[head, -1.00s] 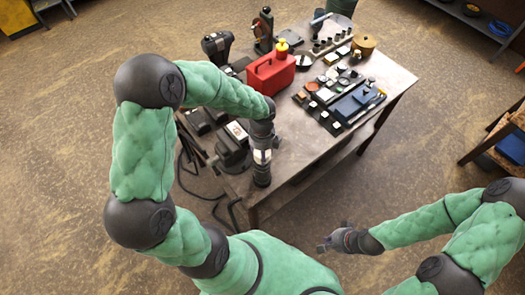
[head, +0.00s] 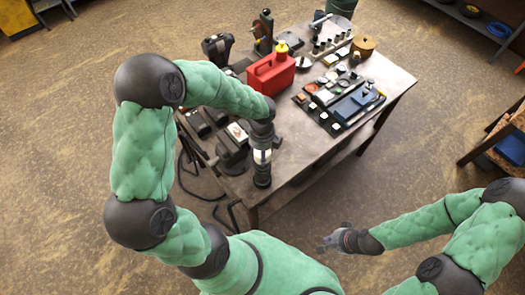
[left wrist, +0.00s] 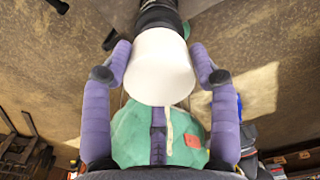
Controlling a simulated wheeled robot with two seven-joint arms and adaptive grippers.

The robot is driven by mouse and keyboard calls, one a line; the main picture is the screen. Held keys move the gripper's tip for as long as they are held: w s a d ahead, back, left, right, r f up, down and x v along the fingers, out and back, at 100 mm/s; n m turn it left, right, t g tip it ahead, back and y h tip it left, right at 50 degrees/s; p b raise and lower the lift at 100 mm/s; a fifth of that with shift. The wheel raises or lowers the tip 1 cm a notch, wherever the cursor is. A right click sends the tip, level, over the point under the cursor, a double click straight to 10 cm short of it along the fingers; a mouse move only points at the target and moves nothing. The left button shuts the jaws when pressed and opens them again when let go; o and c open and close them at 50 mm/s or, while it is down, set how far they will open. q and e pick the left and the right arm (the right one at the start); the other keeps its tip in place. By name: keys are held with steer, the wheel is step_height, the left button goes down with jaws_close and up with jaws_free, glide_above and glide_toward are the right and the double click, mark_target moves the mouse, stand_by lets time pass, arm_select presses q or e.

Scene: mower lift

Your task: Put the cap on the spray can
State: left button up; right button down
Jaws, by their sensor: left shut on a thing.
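In the left wrist view my left gripper (left wrist: 160,62) has its two purple fingers on either side of a white cylindrical thing (left wrist: 163,72) and is shut on it. A dark ribbed part lies just beyond it at the top edge. I cannot tell for sure whether the white thing is the cap or part of the can. I cannot pick out the spray can for certain.
The metal table (head: 310,155) bears a red jerry can (head: 271,77), a dark tray (head: 342,112) of small parts, a brown round pot (head: 363,45) and several tools. Its near right part is bare. A wooden shelf (head: 490,145) stands at the right.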

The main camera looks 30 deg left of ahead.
stand_by(0.4)
arm_select(q)
steer(key=o, duration=0.5)
steer(key=shift+r+p, duration=3.65)
steer(key=shift+r, duration=0.6)
step_height(320, 180, up, 2)
steer(key=shift+r, duration=0.25)
